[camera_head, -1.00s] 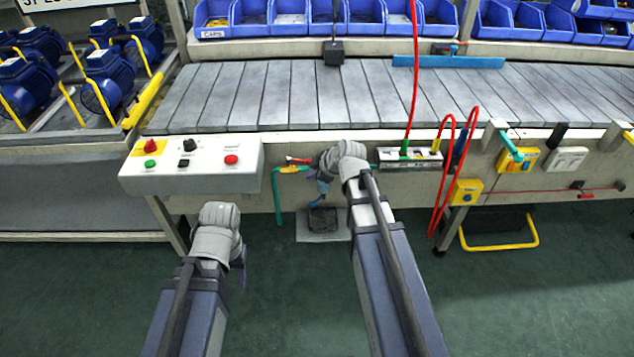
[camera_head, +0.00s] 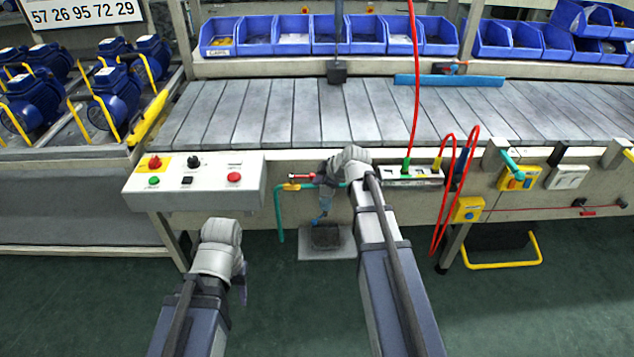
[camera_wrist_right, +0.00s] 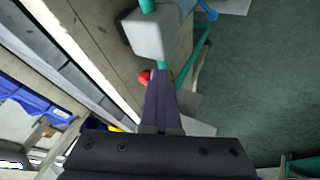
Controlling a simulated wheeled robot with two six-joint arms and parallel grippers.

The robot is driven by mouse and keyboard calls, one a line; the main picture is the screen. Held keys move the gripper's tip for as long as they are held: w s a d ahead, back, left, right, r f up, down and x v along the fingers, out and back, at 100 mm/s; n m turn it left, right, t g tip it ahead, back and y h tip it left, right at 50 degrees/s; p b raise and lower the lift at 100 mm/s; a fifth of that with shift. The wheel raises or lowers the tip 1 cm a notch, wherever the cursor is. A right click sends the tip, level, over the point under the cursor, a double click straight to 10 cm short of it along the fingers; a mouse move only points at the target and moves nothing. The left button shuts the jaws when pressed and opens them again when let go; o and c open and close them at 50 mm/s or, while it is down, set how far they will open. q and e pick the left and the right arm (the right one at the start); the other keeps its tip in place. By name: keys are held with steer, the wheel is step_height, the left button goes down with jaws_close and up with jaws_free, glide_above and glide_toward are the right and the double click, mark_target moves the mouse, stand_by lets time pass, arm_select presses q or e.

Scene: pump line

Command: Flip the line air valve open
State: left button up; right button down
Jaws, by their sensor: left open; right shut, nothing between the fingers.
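The line air valve (camera_head: 291,187) has a yellow body and a red lever (camera_head: 302,177) on a teal pipe under the conveyor's front edge. The lever lies roughly level, close above the pipe. My right gripper (camera_head: 323,182) is shut and empty, just right of the lever's end. In the right wrist view its closed fingers (camera_wrist_right: 160,88) partly hide the valve, and a bit of red lever (camera_wrist_right: 145,77) shows beside the tips. I cannot tell whether they touch. My left gripper (camera_head: 242,290) hangs low over the floor, away from the valve; its fingers are mostly hidden.
A grey block (camera_wrist_right: 150,34) on the teal pipe sits close beyond the right fingertips. The white button box (camera_head: 195,182) is left of the valve. A connector rail (camera_head: 410,174) with red hoses is to the right.

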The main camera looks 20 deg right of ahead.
steer(key=shift+s+a, duration=0.35)
steer(key=shift+a, duration=0.25)
